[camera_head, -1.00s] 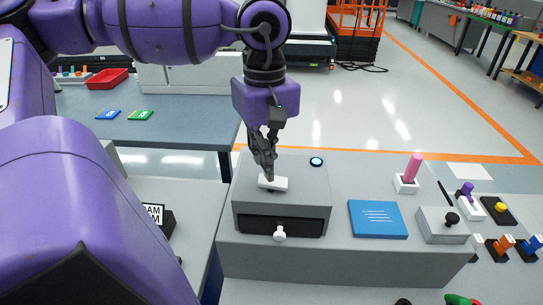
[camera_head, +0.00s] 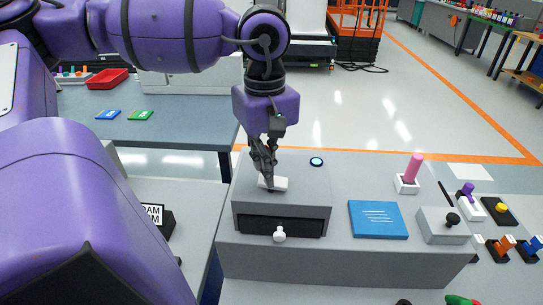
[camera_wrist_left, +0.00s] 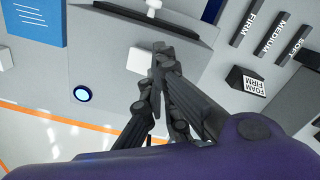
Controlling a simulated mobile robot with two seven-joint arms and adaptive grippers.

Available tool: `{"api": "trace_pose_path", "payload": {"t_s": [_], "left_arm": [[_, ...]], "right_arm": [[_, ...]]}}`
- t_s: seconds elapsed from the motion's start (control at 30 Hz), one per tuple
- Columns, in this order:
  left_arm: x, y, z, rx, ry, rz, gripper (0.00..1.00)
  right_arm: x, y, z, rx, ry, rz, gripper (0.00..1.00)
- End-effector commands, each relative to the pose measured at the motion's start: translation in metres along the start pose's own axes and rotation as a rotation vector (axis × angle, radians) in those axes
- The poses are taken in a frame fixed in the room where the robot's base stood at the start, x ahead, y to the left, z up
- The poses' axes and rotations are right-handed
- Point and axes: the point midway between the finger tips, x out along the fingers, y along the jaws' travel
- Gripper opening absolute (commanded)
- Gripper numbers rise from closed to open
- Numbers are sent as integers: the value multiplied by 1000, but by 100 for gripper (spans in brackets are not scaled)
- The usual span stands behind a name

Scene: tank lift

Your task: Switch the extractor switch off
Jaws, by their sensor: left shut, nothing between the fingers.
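The switch is a small white rocker plate (camera_head: 279,184) on top of a grey box (camera_head: 312,200). My left gripper (camera_head: 268,182) is shut with nothing in it. It points down, and its fingertips are at the left part of the white plate; I cannot tell whether they press on it. In the left wrist view the shut fingers (camera_wrist_left: 158,52) cover part of the white plate (camera_wrist_left: 140,62). A round light (camera_head: 316,161) with a blue-white glow sits on the box behind the plate. My right gripper is not in view.
The box front has a dark drawer with a white knob (camera_head: 279,234). A blue booklet (camera_head: 378,220), a grey block with a black knob (camera_head: 443,224) and a pink stick in a white holder (camera_head: 407,174) stand to the right. A foam block label (camera_head: 153,214) is left.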

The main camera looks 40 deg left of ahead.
Motion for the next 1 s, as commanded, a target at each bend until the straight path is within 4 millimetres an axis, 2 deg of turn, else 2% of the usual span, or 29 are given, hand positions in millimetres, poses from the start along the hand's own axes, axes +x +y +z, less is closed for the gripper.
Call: {"api": "trace_pose_path", "payload": {"t_s": [0.3, 1.0], "left_arm": [[5, 0, 0, 0, 0, 0, 0], [14, 0, 0, 0, -1, -1, 0]], "right_arm": [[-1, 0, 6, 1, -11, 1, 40], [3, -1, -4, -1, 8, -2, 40]]}}
